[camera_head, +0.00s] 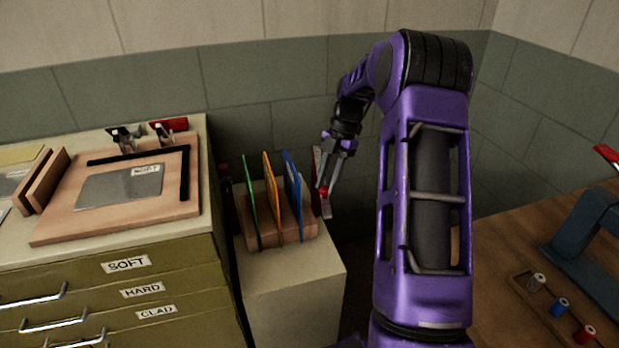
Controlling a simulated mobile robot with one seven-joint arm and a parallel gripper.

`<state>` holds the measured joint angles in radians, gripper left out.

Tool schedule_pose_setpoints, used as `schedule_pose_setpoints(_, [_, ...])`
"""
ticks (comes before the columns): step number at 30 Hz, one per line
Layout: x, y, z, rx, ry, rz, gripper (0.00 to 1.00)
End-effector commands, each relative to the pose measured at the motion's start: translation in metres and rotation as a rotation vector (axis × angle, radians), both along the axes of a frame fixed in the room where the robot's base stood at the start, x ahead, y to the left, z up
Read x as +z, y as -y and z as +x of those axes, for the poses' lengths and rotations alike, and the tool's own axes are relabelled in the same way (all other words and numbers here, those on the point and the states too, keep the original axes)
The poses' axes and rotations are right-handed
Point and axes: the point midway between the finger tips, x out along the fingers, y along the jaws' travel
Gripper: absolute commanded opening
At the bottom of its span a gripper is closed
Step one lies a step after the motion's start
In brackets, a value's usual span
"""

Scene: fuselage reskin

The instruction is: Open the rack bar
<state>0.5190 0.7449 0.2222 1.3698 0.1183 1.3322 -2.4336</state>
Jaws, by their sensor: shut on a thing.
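The rack (292,232) is a brown wooden block on a pale cabinet. It holds upright green (250,195), orange (271,190) and blue (291,190) sheets. The rack bar (317,168) shows as a dark red upright part at the rack's right end. My gripper (324,192) reaches down from above at that end and is shut on the rack bar, with a bright red bit between its fingers. The fingers and my arm hide part of the bar, and its far extent is unclear.
An olive drawer cabinet (125,290) labelled SOFT, HARD and CLAD stands close on the left, with a wooden board (70,222) and clamps on top. A wooden table (500,240) with spools (560,306) is at right. The tiled wall is close behind the rack.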

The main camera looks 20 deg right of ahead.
Motion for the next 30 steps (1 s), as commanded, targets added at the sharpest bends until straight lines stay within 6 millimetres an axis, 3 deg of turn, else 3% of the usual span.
schedule_pose_setpoints(10, [0.001,0.035,-0.007,0.153,0.001,0.0,0.0])
schedule_pose_setpoints(27, [0.0,0.042,-0.007,0.187,0.002,-0.001,0.0])
schedule_pose_setpoints(28, [0.0,0.042,-0.007,0.186,0.002,-0.001,0.36])
schedule_pose_setpoints(30, [0.0,0.042,-0.007,0.186,0.002,-0.001,0.48])
